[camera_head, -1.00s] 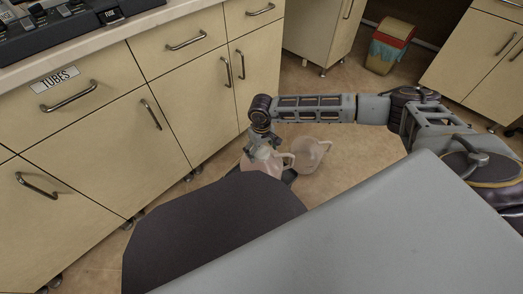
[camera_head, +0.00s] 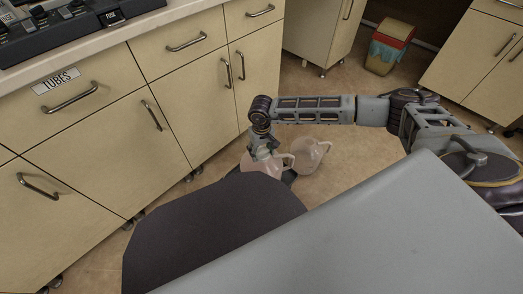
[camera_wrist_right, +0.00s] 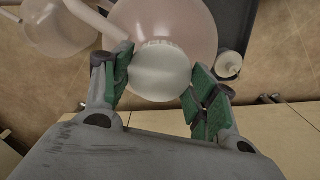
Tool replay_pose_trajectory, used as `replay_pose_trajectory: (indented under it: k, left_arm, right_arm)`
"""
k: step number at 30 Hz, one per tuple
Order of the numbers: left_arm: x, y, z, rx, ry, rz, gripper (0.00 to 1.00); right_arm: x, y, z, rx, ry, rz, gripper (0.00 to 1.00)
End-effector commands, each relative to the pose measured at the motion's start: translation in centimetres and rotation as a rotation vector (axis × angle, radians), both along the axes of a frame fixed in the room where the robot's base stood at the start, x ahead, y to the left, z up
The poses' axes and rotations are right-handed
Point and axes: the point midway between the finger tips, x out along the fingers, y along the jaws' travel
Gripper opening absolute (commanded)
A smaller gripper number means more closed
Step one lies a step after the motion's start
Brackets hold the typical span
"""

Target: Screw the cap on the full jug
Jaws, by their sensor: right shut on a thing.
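In the head view my right gripper (camera_head: 262,148) points down over a pale pinkish jug (camera_head: 264,162), whose lower part is hidden behind a dark rounded surface. In the right wrist view the round whitish cap (camera_wrist_right: 161,70) lies between the green pads of the right gripper (camera_wrist_right: 160,86), centred over the wide, translucent body of the jug (camera_wrist_right: 195,22). The pads close on the cap from both sides. Whether the cap is seated on the thread cannot be told. My left gripper is not in view.
A second pinkish jug (camera_head: 310,153) stands close to the right of the first; it also shows in the wrist view (camera_wrist_right: 58,28). A small white-topped bottle (camera_wrist_right: 229,64) is beside the first jug. Cabinets (camera_head: 110,130) line the left. A bin (camera_head: 388,48) stands farther back.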

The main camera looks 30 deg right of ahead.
Motion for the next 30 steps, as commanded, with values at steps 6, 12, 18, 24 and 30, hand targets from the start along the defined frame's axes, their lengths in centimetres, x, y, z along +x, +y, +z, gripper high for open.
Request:
replay_pose_trajectory:
  k: [6,12,18,24,30]
  left_arm:
    - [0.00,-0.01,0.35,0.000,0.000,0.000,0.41]
    - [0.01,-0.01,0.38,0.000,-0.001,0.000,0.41]
    - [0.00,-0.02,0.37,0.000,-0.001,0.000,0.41]
    - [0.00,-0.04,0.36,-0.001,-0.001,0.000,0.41]
    - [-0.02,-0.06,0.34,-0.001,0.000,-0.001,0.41]
  right_arm:
    - [-0.05,0.03,-0.01,0.000,0.002,-0.115,0.26]
    - [-0.03,0.03,-0.04,0.000,0.001,-0.145,0.26]
    - [-0.04,0.04,-0.05,0.000,0.001,-0.143,0.66]
    - [-0.03,0.03,-0.04,0.000,0.001,-0.143,0.84]
    - [-0.02,0.02,-0.03,0.000,0.001,-0.143,0.84]
